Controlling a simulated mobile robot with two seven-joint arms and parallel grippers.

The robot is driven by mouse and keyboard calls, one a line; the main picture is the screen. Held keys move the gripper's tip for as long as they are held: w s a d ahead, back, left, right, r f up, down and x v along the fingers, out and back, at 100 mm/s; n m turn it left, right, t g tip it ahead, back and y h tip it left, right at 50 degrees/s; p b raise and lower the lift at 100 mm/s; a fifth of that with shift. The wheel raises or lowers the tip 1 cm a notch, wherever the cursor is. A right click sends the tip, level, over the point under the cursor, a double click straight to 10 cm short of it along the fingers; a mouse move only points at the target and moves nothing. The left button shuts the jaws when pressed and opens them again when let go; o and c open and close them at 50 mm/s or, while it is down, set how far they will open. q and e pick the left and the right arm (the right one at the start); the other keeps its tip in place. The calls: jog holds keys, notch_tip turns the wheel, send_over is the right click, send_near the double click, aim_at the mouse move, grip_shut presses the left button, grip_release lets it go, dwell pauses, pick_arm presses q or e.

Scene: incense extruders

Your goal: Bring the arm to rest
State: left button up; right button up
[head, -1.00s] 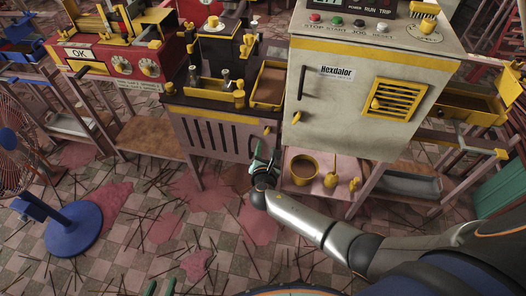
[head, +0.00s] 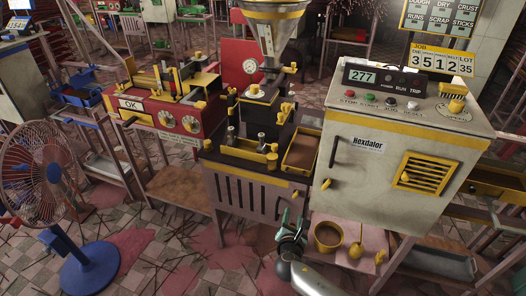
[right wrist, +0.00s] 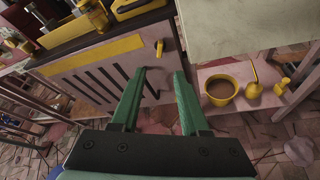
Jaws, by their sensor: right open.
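My right gripper (head: 291,226) is low in front of the machine bench, near the gap between the slotted panel and the pink shelf. In the right wrist view its two green fingers (right wrist: 158,98) stand apart with nothing between them. The slotted panel (right wrist: 78,72) is beyond the fingers. My left gripper is not in the head view.
The grey Hexdalor cabinet (head: 390,150) stands right of the black extruder bench (head: 250,165). A yellow bowl (head: 327,236) sits on the pink shelf (head: 375,238) beside my gripper. A blue fan (head: 85,265) stands on the floor at left. Tiled floor in front is strewn with sticks.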

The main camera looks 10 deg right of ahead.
jog(key=shift+s, duration=0.1)
jog(key=s+a+f+m+g+y+p, duration=0.1)
jog(key=s+a+f+m+g+y, duration=0.15)
jog(key=s+m, duration=0.45)
jog(key=s+a+f+m+g+y+p, duration=0.1)
jog(key=s+a+f+m+y+p, duration=0.2)
jog(key=s, duration=0.6)
jog(key=s+r+m+y, duration=0.1)
jog(key=s+r+m, duration=0.2)
jog(key=s+m, duration=0.2)
jog(key=s+r+m+y+p, duration=0.1)
jog(key=s+r+m, duration=0.3)
jog(key=m, duration=0.5)
jog(key=shift+s+a, duration=0.4)
jog(key=shift+s, duration=0.85)
jog(key=shift+y, duration=0.25)
